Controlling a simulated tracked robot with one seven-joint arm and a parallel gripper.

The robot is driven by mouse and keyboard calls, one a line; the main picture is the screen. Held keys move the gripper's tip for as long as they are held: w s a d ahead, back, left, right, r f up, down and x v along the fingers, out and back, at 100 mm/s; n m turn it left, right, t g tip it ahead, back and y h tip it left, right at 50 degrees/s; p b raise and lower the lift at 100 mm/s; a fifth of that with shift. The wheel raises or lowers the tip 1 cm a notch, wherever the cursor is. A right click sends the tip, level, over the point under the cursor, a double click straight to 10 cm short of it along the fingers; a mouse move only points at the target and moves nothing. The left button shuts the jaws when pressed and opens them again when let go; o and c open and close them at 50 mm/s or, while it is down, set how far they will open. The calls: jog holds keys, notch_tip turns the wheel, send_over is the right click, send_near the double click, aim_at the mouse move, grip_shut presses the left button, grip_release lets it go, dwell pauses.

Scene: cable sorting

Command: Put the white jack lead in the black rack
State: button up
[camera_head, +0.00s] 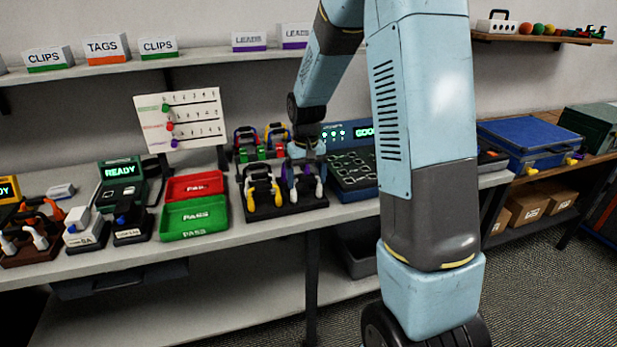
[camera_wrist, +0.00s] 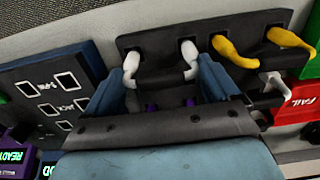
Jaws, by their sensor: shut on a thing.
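The black rack (camera_head: 262,212) stands on the bench in the head view; its dark plate (camera_wrist: 150,42) crosses the top of the wrist view. The white jack lead (camera_head: 319,188) has two white ends, which show in the wrist view (camera_wrist: 131,66) at the rack's plate, beside the yellow lead (camera_wrist: 225,48). My gripper (camera_head: 305,162) is over the right half of the rack, shut on the white lead, with its fingers (camera_wrist: 158,88) near the white ends. Whether the ends are fully seated in the rack cannot be told. Small purple parts show between the fingers.
A red FAIL tray (camera_head: 193,186) and a green PASS tray (camera_head: 195,217) are left of the rack. A dark panel with sockets (camera_head: 352,170) stands close on its right. Racks with coloured leads (camera_head: 248,142) stand behind. Black-and-white devices (camera_head: 85,228) are farther left.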

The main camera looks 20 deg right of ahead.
jog(key=shift+f, duration=0.1)
dwell(0.3)
jog(key=o, duration=0.9)
jog(key=shift+r, duration=4)
